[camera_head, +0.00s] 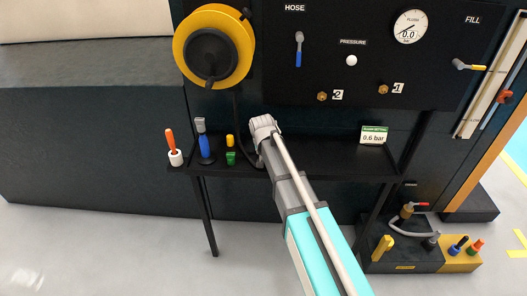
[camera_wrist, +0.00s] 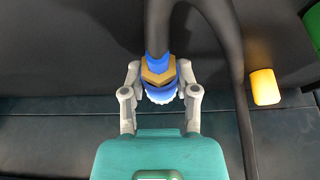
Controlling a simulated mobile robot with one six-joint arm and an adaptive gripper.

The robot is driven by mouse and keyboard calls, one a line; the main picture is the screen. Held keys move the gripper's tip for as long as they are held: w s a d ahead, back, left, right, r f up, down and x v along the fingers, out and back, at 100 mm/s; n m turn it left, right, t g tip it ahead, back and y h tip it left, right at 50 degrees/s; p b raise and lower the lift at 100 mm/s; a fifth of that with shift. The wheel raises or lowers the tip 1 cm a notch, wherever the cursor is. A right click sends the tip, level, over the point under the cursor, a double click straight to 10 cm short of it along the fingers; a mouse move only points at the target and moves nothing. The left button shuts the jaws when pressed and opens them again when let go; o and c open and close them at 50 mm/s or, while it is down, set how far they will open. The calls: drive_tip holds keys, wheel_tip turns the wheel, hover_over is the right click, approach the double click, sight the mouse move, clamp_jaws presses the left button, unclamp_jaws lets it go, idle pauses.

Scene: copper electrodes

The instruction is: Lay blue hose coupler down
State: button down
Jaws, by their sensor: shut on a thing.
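The blue hose coupler (camera_wrist: 160,92) shows in the wrist view, with a brass-coloured hex collar and the dark hose running up from it. My gripper (camera_wrist: 160,82) is shut on it, one finger on each side. In the head view my gripper (camera_head: 262,124) is over the left-middle part of the black shelf (camera_head: 320,160), and my arm hides the coupler there. The dark hose (camera_head: 239,120) hangs from the yellow reel (camera_head: 213,47) and runs down behind my gripper. I cannot tell whether the coupler touches the shelf.
Left of my gripper stand a yellow piece (camera_head: 230,140), a green piece (camera_head: 230,158), a blue-handled tool (camera_head: 204,140) and an orange-handled tool in a white cup (camera_head: 173,148). A "0.6 bar" sign (camera_head: 373,135) stands at the right. The shelf between sign and gripper is clear.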

drive_tip(key=shift+f+b, duration=0.6)
drive_tip(key=shift+f, duration=0.05)
drive_tip(key=shift+c, duration=1)
unclamp_jaws()
drive_tip(key=shift+o, duration=1)
drive_tip(key=shift+r, duration=0.1)
wheel_tip(320, 180, up, 7)
drive_tip(key=p, duration=0.7)
drive_tip(key=shift+s+d, duration=0.1)
